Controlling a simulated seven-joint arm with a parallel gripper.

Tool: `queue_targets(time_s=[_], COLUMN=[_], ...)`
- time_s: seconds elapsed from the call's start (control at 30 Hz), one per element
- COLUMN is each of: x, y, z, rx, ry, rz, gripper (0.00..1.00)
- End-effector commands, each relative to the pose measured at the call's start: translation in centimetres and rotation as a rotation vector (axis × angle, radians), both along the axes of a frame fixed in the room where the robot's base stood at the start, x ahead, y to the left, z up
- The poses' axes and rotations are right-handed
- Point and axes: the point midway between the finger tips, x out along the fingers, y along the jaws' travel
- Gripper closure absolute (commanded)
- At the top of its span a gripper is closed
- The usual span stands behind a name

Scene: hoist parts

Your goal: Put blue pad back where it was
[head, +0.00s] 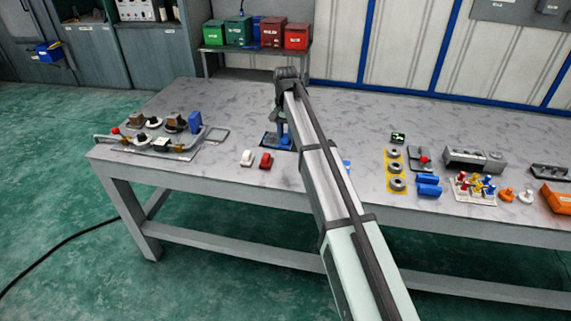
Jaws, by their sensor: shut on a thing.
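My gripper (280,122) points down over the middle-left of the table, partly hidden by my own arm. It is shut on a small blue piece (286,139), which looks like the blue pad. The piece is just above or on a dark blue-edged flat tray (268,141); I cannot tell whether they touch. The arm hides the right side of this spot.
A white block (247,158) and a red block (266,160) stand in front of the tray. A grey tray of parts (185,154) with an upright blue block (195,122) is left. Blue blocks (428,186) and yellow-backed rings (396,185) lie right.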

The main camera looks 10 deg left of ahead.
Motion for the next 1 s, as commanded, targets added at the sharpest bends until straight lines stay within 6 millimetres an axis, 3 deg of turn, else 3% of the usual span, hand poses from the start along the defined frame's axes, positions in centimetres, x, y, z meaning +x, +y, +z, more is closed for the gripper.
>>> queue_targets(time_s=[0.4, 0.8, 1.0], x=[0.0, 0.0, 0.0], y=[0.0, 0.0, 0.0], z=[-5.6, -9.4, -9.6], rx=[-0.004, -0.004, -0.003], ry=[0.008, 0.008, 0.006], rz=[0.012, 0.012, 0.012], gripper=[1.00, 1.00, 1.00])
